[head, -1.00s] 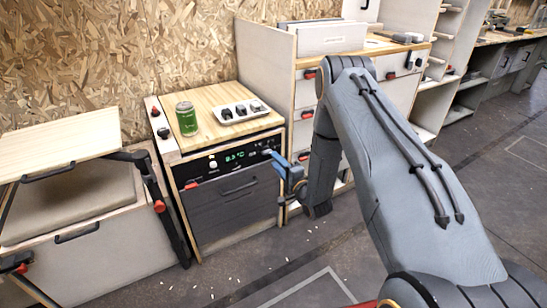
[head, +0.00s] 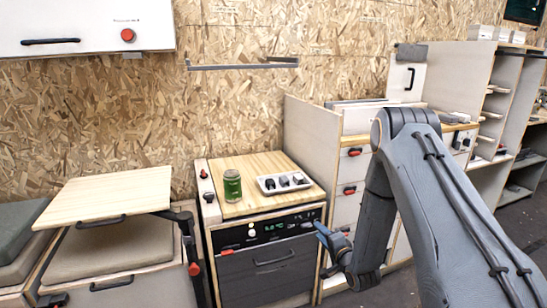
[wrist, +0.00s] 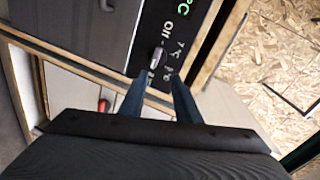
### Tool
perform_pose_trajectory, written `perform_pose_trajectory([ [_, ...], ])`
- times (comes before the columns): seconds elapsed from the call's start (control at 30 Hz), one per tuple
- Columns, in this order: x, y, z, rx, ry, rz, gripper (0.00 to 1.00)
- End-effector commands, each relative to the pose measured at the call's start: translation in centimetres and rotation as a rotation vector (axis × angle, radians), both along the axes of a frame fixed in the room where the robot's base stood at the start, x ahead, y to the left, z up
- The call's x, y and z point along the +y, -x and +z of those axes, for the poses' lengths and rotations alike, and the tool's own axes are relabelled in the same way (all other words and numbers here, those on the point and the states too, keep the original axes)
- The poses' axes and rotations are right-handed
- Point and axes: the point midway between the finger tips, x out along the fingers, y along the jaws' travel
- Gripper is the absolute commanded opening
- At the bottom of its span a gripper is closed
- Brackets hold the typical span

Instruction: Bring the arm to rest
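My gripper (head: 319,228) is at the right end of a black control panel (head: 265,229), on the front of a low cabinet with a wooden top. In the wrist view my gripper (wrist: 158,88) shows two blue fingers with a clear gap between them and nothing held. A small pale knob (wrist: 155,58) on the panel lies just beyond the fingertips; I cannot tell the exact distance. My arm reaches in from the lower right, bent at the elbow.
A hinged wooden table leaf (head: 105,193) is at left. A white wall cabinet (head: 85,25) hangs upper left. Drawers (head: 345,205) stand behind my forearm.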

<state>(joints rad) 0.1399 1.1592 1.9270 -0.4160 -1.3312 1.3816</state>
Motion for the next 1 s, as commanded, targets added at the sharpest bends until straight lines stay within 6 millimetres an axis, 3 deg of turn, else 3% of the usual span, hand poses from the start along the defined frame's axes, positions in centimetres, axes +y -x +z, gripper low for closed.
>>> perform_pose_trajectory([
  [0.03, -0.1, 0.0, 2.2, 0.033, 0.075, 0.0, 0.3],
  [0.23, -1.1, 2.1, 6.7, 0.206, 0.368, 0.022, 0.3],
  [0.47, -2.0, 8.0, 12.0, 0.424, 0.652, 0.117, 0.3],
  [0.77, -2.1, 20.3, 19.0, 0.705, 0.914, 0.356, 0.3],
  [1.0, -1.1, 32.5, 24.4, 0.888, 1.022, 0.639, 0.3],
])
